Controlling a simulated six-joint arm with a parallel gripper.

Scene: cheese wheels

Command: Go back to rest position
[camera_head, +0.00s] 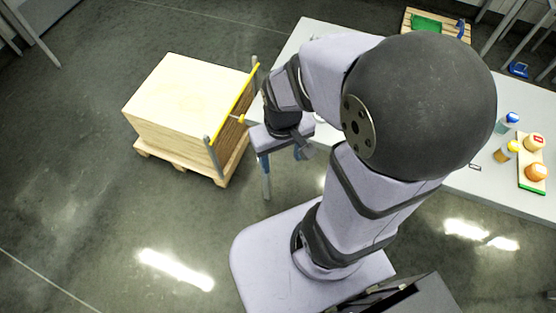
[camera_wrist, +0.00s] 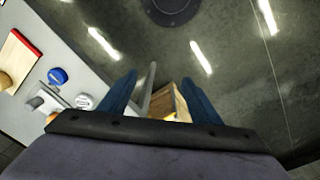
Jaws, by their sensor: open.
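My gripper (camera_head: 281,158) is at the left end of the table in the head view, pointing down and partly hidden by my arm. In the wrist view, its two blue fingers (camera_wrist: 160,92) are spread apart, with nothing held between them. The wooden crate (camera_wrist: 165,100) shows partly beyond and between the fingers. My arm is bent, and its large dark joint covers the middle of the table in the head view.
A wooden crate (camera_head: 188,95) on a pallet stands left of the table (camera_head: 312,30), with a yellow bar (camera_head: 236,100) beside it. Jars and a board (camera_head: 531,180) with round items are at right. A blue lid (camera_wrist: 57,76) and white lid (camera_wrist: 84,101) lie near the fingers.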

